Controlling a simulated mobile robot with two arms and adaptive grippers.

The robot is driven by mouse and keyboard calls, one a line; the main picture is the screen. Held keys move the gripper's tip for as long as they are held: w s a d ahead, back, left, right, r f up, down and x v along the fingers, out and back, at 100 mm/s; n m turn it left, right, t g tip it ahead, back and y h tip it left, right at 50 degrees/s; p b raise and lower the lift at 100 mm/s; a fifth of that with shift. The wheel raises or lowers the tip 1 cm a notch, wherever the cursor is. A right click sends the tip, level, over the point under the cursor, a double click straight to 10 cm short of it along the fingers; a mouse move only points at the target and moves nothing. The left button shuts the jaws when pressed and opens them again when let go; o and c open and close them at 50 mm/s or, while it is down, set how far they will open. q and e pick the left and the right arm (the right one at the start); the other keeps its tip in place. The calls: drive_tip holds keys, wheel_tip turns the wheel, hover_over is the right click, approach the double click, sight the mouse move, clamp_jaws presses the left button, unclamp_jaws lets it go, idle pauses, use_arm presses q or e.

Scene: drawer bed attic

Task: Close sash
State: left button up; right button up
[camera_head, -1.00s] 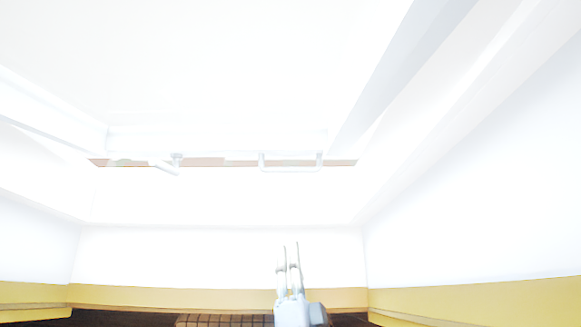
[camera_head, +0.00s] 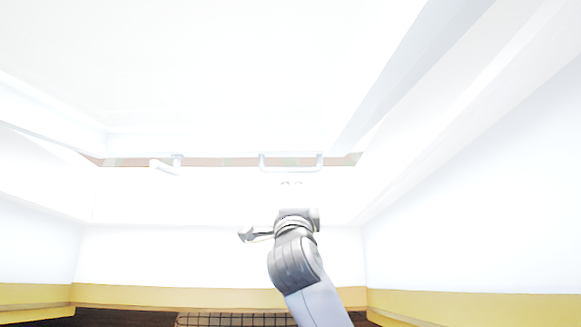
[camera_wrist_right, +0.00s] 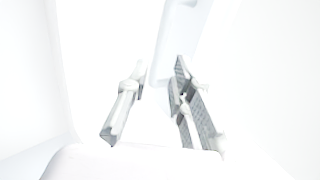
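The sash (camera_head: 230,70) is a large, bright white panel filling the top of the head view. A narrow brownish strip shows along its lower edge, between it and the white frame (camera_head: 220,205). A pale U-shaped handle (camera_head: 291,168) sits at that edge, with a smaller latch-like fitting (camera_head: 166,166) to its left. My right gripper (camera_head: 291,184) points up just below the U-shaped handle, its fingers washed out by glare. In the right wrist view the fingers (camera_wrist_right: 160,98) are apart; a pale bar (camera_wrist_right: 172,50) shows beyond them. Contact cannot be told. My left gripper is out of view.
White side walls of the window recess (camera_head: 470,180) flank the opening. A yellow band (camera_head: 180,297) runs below the white walls. A dark grid-patterned surface (camera_head: 235,320) shows at the bottom edge. Strong glare hides many edges.

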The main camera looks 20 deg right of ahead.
sight(291, 172)
drive_tip(key=p+x, duration=0.2)
drive_tip(key=x, duration=0.8)
drive_tip(key=shift+r, duration=0.1)
drive_tip(key=shift+c, duration=0.5)
clamp_jaws()
